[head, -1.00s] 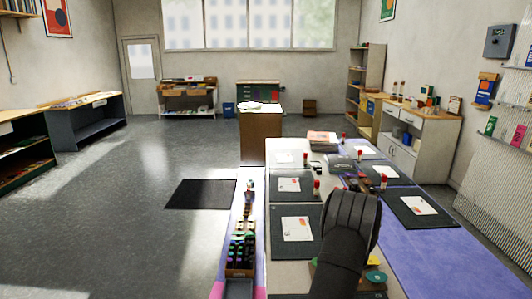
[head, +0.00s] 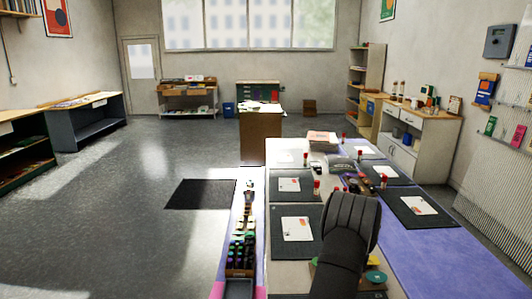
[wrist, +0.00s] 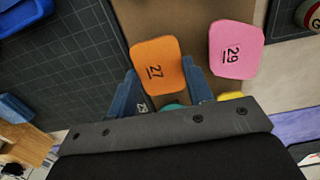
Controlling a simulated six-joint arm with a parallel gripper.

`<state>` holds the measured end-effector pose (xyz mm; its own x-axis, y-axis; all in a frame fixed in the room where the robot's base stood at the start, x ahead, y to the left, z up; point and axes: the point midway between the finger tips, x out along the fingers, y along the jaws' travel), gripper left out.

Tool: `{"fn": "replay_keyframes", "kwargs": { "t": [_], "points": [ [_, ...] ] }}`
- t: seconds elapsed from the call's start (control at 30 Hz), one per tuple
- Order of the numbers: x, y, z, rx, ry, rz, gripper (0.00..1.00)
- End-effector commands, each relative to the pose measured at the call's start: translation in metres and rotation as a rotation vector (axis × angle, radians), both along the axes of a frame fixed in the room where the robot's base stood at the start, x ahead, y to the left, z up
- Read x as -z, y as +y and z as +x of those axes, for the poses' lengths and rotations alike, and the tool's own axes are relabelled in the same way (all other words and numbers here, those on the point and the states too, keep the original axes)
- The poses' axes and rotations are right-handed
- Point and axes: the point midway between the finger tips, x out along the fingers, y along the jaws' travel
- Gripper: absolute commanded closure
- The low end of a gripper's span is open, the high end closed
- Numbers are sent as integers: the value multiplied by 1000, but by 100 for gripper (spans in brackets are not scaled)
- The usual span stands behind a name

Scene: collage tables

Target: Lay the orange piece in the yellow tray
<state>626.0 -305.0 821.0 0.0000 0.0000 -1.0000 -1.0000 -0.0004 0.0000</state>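The orange piece (wrist: 157,63), a rounded square marked 27, lies on a brown board (wrist: 197,17) in the wrist view. My gripper (wrist: 159,67) has its two blue fingers on opposite sides of it, with the tips at its left and right edges. I cannot tell whether they press on it or stand just clear. In the head view my dark arm hides the fingertips and the orange piece. I cannot make out the yellow tray in either view.
A pink piece (wrist: 236,49) marked 29 lies just right of the right finger. Parts of a teal piece (wrist: 171,107) and a yellow piece (wrist: 231,96) show behind the gripper. A dark gridded mat (wrist: 60,60) lies left, with a blue container (wrist: 24,14) at its corner.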

Motion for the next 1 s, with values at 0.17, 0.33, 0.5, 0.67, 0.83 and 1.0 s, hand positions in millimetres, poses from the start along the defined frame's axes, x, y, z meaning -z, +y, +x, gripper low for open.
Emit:
{"fn": "replay_keyframes", "kwargs": {
  "t": [0.17,0.33,0.5,0.67,0.83,1.0],
  "points": [
    [0,0,0,0,0,0,65],
    [-3,0,0,0,0,0,65],
    [-10,0,0,0,0,0,65],
    [-19,0,0,0,-1,-1,65],
    [-27,0,0,0,0,0,65],
    [-35,0,0,0,-1,-1,65]
  ]
}}
